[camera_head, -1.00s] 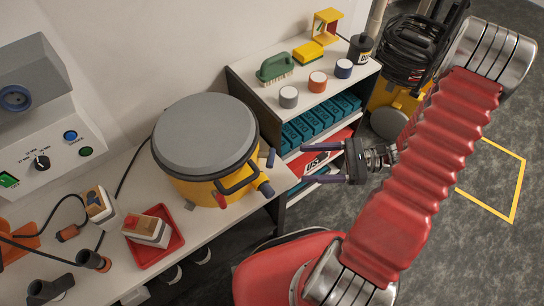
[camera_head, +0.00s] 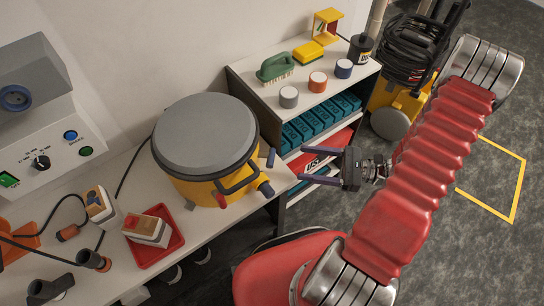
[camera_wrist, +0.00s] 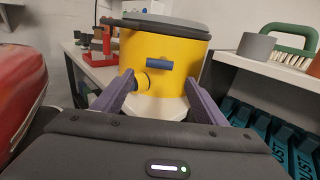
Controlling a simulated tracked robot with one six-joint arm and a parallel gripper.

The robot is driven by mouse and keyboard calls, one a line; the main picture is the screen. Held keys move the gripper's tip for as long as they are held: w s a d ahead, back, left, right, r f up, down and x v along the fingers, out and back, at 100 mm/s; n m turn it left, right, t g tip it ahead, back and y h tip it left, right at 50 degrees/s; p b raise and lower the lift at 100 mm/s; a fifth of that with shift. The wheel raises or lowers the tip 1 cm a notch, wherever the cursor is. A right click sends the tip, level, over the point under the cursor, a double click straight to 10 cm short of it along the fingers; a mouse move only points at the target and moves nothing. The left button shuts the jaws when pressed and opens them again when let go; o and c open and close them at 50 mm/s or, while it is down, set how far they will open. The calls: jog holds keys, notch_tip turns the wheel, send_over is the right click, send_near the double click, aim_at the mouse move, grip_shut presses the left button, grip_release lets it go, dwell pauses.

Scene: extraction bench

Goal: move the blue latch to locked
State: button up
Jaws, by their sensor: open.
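The blue latch (camera_head: 271,157) is a small bar on the side of the yellow canister (camera_head: 190,190), which has a grey lid and stands on the bench. In the wrist view the latch (camera_wrist: 159,64) lies roughly level across the yellow wall (camera_wrist: 180,45). My gripper (camera_head: 305,165) is open and empty, to the right of the latch and apart from it. In the wrist view its two purple fingers (camera_wrist: 160,84) point at the canister, with the latch between and just above their tips. The latch's mount is hidden.
A round port (camera_wrist: 142,80) sticks out below and left of the latch, near the left finger. A dark handle (camera_head: 238,180) is also on the canister. A shelf unit (camera_head: 318,97) with teal boxes stands behind my gripper. A red tray (camera_head: 170,246) is on the bench.

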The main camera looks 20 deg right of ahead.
aim_at(271, 157)
jog(key=x, duration=1.1)
jog(key=shift+w+a, duration=0.15)
jog(key=shift+a, duration=0.15)
jog(key=shift+c, duration=0.3)
jog(key=c, duration=0.9)
jog(key=shift+d, duration=0.2)
jog(key=shift+c, duration=0.4)
jog(key=shift+a, duration=0.1)
